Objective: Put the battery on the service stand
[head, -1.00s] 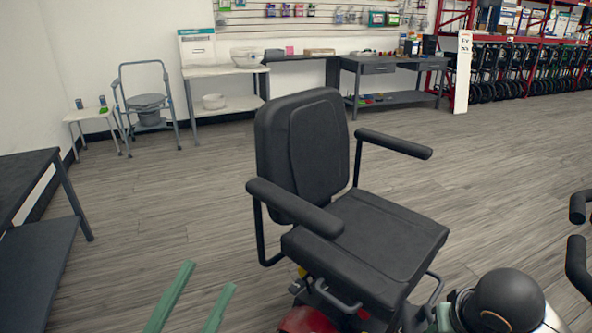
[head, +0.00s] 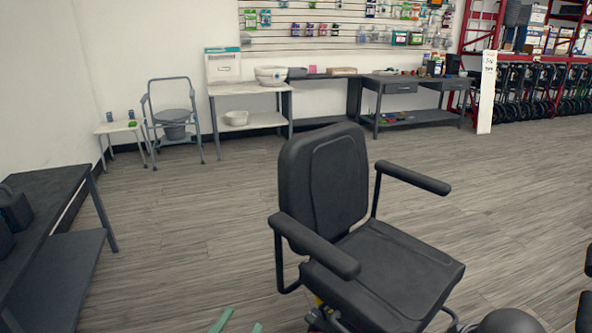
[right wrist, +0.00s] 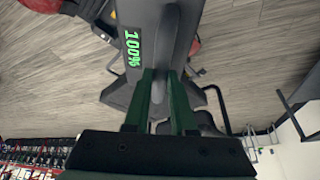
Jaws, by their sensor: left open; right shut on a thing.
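The battery (right wrist: 170,35) is a dark grey block with a lit green "100%" display, large in the right wrist view. My right gripper (right wrist: 165,85) is shut on its handle. Neither the battery nor the right gripper shows in the head view. My left gripper (head: 238,325) shows only its green fingertips at the bottom edge of the head view, apart and with nothing between them. I cannot tell for sure which thing is the service stand; a dark two-level table (head: 62,262) stands at the left edge.
A scooter's black seat (head: 385,275) with armrests fills the middle right. Dark objects (head: 12,212) stand on the left table. A grey commode chair (head: 173,115), a small white table (head: 122,127) and workbenches (head: 400,82) line the back wall. The floor between is clear.

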